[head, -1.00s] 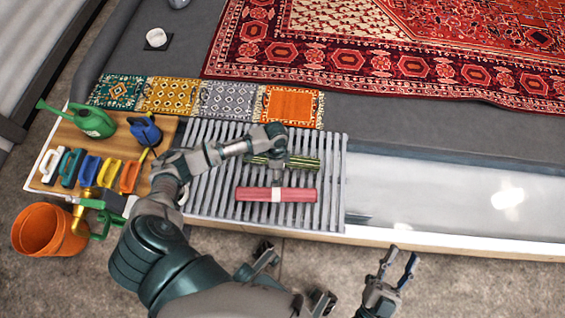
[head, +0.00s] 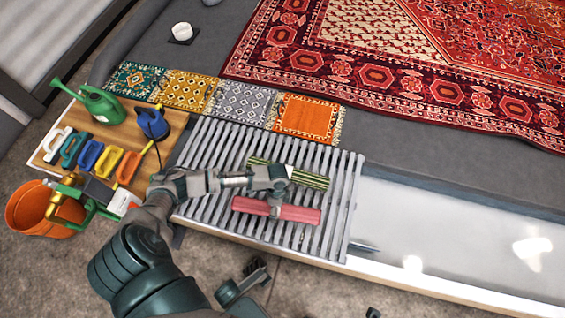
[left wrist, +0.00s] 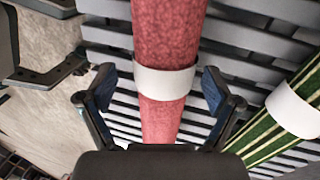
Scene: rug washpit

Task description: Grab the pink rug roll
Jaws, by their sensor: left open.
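The pink rug roll (head: 303,214) lies on the grey slatted rack (head: 350,200), with a white band around its middle. It also shows in the left wrist view (left wrist: 165,45), running up the picture between the fingers. Only a dark tip, likely of my right gripper (head: 373,312), shows at the head view's bottom edge.
A green striped roll (head: 310,179) lies just behind the pink one. Several small rugs lie behind the rack. A wooden board (head: 170,130) with brushes and watering cans is at left, beside an orange bucket (head: 30,215). A bare light basin is at right.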

